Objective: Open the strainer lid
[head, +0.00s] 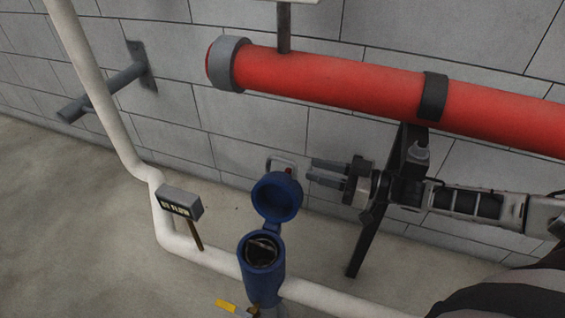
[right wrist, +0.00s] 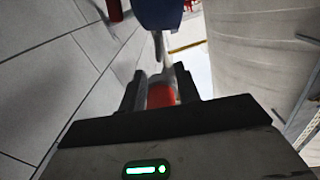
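The blue strainer (head: 262,255) stands on the white pipe, its round mouth uncovered and a dark inside showing. Its blue lid (head: 277,198) is raised upright above the mouth, at the hinge side. My right gripper (head: 312,171) is to the right of the lid's top edge, fingers pointing left. The fingers are apart, with no clear grip on anything. The right wrist view shows them spread (right wrist: 160,85), with something red visible between them and a blue part (right wrist: 160,12) beyond. My left gripper is not in view.
A thick red pipe (head: 330,82) runs above my right arm, on a dark post (head: 368,225). A grey block wall is close behind; open floor lies at left.

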